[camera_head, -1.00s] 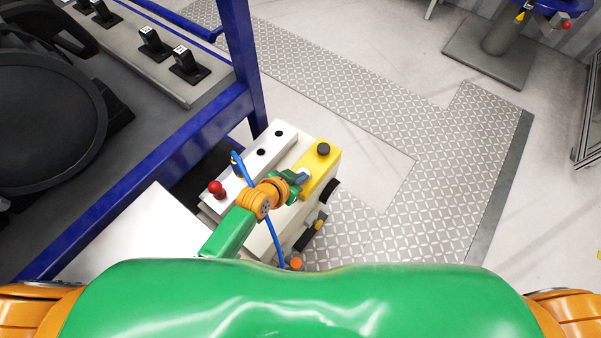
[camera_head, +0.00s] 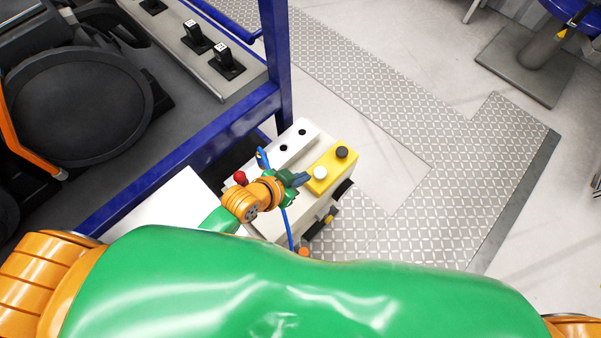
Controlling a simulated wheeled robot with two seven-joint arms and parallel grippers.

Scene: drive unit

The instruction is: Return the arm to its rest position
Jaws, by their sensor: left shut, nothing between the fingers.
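My left arm, green and orange with a blue cable, reaches in at the lower middle over a white control box (camera_head: 292,147). My left gripper (camera_head: 302,179) is shut and empty. Its dark tip is just left of the yellow panel (camera_head: 334,168) on the box, near the white button (camera_head: 320,173); I cannot tell whether it touches anything. The black button (camera_head: 342,152) on the yellow panel is in the clear. A red knob (camera_head: 240,177) shows left of my wrist. My right gripper is not in view.
A blue frame post (camera_head: 275,60) and rail stand close on the left of the box. Beyond them is a grey deck with switches (camera_head: 224,62) and a round black part (camera_head: 80,105). The patterned floor (camera_head: 440,150) on the right is free. A grey-based blue stand (camera_head: 525,65) is at the back right.

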